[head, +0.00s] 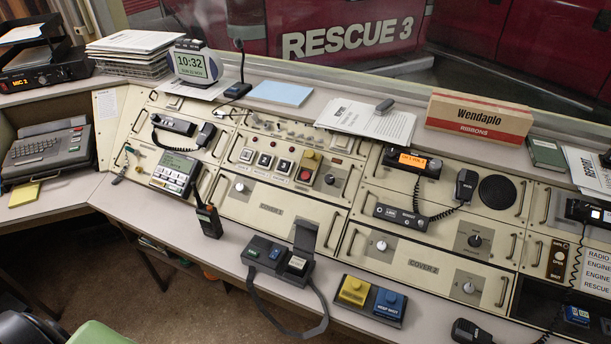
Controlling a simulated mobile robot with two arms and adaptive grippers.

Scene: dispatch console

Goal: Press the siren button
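No label reading "siren" is legible, so I cannot tell which button is the siren button. A yellow button (354,290) and a blue button (389,302) sit side by side in a dark box at the front edge of the desk. A dark box (267,268) with a raised lid and small green, blue and white buttons stands left of them. A yellow-topped unit with a red button (305,174) is set in the sloped console panel, beside a row of small square buttons (264,161). Neither of my grippers is in view.
A handheld radio (208,217) stands on the desk's front ledge. A dark strap (302,331) hangs from the lidded box over the edge. A corded radio (412,161) and handset stand on the console. A green seat (98,334) shows at lower left.

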